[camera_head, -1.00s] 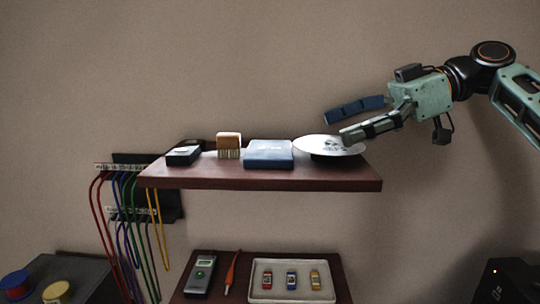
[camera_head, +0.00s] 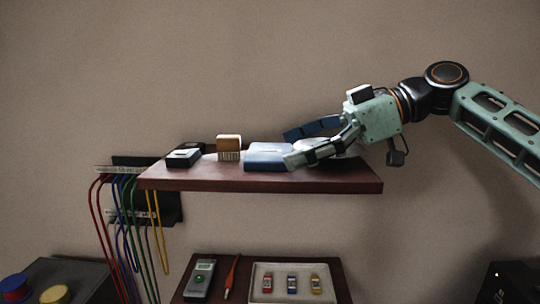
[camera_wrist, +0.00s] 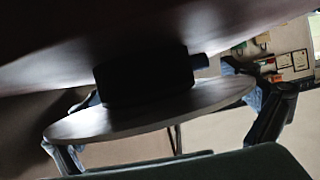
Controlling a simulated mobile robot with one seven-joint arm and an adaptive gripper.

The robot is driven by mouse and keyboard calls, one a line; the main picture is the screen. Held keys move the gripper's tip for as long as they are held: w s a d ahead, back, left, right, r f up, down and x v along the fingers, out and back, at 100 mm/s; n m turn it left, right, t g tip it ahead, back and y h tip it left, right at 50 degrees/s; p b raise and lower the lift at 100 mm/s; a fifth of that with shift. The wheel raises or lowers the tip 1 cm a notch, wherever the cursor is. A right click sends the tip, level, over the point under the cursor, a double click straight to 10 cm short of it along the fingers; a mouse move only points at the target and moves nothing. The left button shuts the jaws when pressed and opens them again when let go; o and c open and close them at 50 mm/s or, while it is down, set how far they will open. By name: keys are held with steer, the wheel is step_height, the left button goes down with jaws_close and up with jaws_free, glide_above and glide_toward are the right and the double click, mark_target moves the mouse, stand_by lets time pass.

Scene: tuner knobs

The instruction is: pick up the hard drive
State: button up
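A flat blue box (camera_head: 266,160), the likeliest hard drive, lies on the dark red shelf (camera_head: 220,180); no readable label confirms it. My gripper (camera_head: 289,147) is open, coming in from the right, with its fingertips at the box's right end in the head view. I cannot tell whether they touch it. A pale disc on a black base (camera_head: 345,149) is largely hidden behind my gripper. In the wrist view, the disc (camera_wrist: 80,127) and its black base (camera_wrist: 140,80) fill the middle, with my spread fingers to either side.
Left on the shelf are a wooden brush (camera_head: 229,147) and a black box with a pale top (camera_head: 184,157). Coloured cables (camera_head: 130,215) hang at the left. A lower shelf holds a tray (camera_head: 293,268) with small coloured pieces. The wall above is clear.

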steer(key=c, duration=1.3)
